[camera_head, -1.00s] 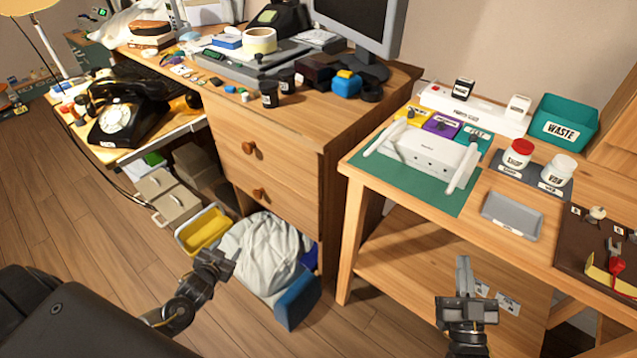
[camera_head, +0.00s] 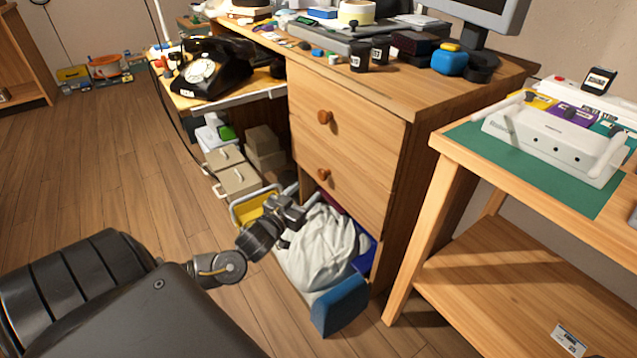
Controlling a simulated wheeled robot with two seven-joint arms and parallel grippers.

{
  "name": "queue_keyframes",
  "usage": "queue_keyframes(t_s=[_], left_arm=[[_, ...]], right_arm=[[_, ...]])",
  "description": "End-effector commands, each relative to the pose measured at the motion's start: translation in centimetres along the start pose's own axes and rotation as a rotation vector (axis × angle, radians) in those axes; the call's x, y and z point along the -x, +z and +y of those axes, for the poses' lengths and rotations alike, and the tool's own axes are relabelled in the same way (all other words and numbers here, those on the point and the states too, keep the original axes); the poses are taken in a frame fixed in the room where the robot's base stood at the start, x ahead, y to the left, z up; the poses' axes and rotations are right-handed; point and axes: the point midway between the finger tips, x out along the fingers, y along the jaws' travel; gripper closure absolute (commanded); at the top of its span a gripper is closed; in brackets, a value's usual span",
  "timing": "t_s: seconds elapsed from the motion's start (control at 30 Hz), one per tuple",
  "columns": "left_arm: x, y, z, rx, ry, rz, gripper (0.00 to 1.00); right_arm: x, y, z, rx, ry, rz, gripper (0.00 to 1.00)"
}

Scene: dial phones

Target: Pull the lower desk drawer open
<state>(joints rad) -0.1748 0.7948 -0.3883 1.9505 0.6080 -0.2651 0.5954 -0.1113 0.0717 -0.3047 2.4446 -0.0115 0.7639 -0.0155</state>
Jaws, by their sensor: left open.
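The wooden desk (camera_head: 400,92) has two stacked drawers in its pedestal. The upper drawer (camera_head: 365,122) and the lower drawer (camera_head: 352,192) both look shut, each with a round wooden knob. The lower knob (camera_head: 323,175) sits on the left part of the lower drawer front. My left gripper (camera_head: 299,204) is open and empty, below and left of the lower knob in the picture and apart from it. It overlaps the white cloth bundle in view. My right gripper is outside the view.
Under the drawers lie a white cloth bundle (camera_head: 318,246) and a blue object (camera_head: 341,305). A yellow bin (camera_head: 251,208) and beige boxes (camera_head: 237,179) stand left of them. A workbench (camera_head: 490,178) stands right. The floor at left is clear.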

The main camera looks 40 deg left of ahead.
Motion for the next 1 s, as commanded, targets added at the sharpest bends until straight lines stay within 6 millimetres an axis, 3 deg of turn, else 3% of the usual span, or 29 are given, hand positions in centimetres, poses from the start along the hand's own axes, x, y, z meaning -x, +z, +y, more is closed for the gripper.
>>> queue_keyframes(t_s=[0.2,0.4,0.83,1.0], left_arm=[[-4.3,0.3,0.0,0.0,0.0,0.003,0.46],[-6.9,0.2,0.1,0.0,0.0,0.001,0.46],[-7.8,0.1,0.0,-0.001,0.001,-0.002,0.46],[-7.7,0.1,0.0,-0.001,0.0,-0.002,0.67]], right_arm=[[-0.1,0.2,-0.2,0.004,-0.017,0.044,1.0],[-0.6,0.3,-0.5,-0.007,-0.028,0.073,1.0],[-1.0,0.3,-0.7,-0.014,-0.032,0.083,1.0],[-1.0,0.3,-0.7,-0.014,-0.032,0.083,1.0]])
